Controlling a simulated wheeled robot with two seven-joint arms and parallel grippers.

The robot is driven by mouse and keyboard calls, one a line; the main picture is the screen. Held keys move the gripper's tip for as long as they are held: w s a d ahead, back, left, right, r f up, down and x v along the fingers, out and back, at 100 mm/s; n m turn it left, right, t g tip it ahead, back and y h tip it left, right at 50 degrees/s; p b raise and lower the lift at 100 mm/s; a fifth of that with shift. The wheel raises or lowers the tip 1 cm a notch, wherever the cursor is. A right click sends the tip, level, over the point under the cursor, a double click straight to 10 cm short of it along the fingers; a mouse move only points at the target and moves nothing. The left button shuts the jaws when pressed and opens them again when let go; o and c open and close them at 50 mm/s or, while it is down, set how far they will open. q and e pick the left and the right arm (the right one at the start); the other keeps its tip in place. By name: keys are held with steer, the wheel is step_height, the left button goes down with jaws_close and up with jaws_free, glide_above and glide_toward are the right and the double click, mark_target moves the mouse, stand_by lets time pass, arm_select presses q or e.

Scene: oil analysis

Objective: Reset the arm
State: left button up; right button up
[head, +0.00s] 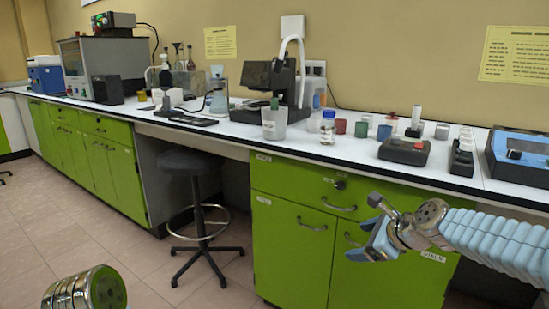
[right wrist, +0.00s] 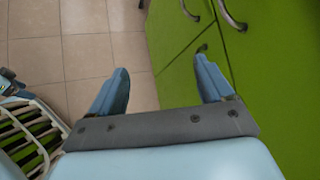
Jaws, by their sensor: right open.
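My right arm (head: 495,238) comes in from the right in the head view, with a light blue ribbed sleeve. My right gripper (head: 366,238) is in front of the green cabinet doors, below the bench top. In the right wrist view its two blue fingers (right wrist: 162,82) are apart with nothing between them. Floor tiles and green cabinet fronts show beyond the fingers. My left gripper is not seen; only a round metal part, likely of my own left arm, shows at the bottom left of the head view.
Green cabinets (head: 290,240) with metal handles stand below. A black stool (head: 190,162) stands left of them. The tiled floor (head: 60,235) is clear at the left.

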steer(key=s+a+f+n+g+h, duration=0.1)
steer(key=s+f+n, duration=0.15)
steer(key=f, duration=0.75)
steer(key=s+a+f+n+g, duration=0.2)
steer(key=f+n, duration=0.2)
steer(key=f, duration=0.5)
steer(key=s+a+f+n+g+h, duration=0.1)
steer(key=s+f+n, duration=0.15)
steer(key=f, duration=0.75)
steer(key=s+a+f+n+g, duration=0.2)
steer(key=s+f+n, duration=0.4)
steer(key=s, duration=0.3)
steer(key=s+a+f+n+g+y, duration=0.1)
steer(key=s+a+f+n, duration=0.2)
steer(key=s+f+n, duration=0.3)
steer(key=s+f, duration=0.3)
steer(key=s, duration=0.1)
steer(key=shift+s+a+n+g, duration=0.2)
steer(key=shift+a+n+g, duration=0.1)
steer(key=shift+g, duration=0.1)
